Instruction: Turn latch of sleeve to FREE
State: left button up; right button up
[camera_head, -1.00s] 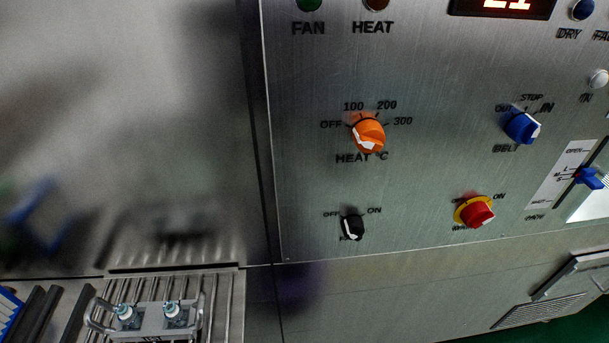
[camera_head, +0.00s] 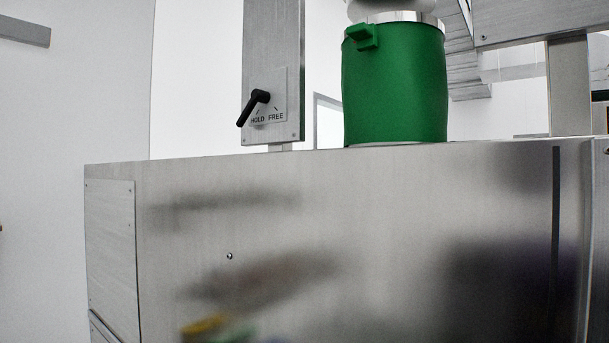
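The latch (camera_head: 254,107) is a black lever on a grey plate fixed to an upright metal post (camera_head: 272,40). Its handle slants down to the left, toward the label HOLD. The label FREE is to the right of HOLD on the same plate. A green cylinder (camera_head: 395,88), which may be the sleeve, stands right of the post. It has a green tab at its upper left and a metal rim on top. Neither of my grippers shows in the head view.
A wide brushed-metal housing (camera_head: 400,230) fills the lower part of the view, its top edge below the latch post. More metal panels and a post (camera_head: 570,85) stand at the right. A white wall (camera_head: 60,120) is at the left.

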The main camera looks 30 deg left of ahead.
aim_at(258, 95)
jog(key=j+u, duration=0.1)
jog(key=u, duration=0.85)
jog(key=i+j+u, duration=0.1)
jog(key=u, duration=0.35)
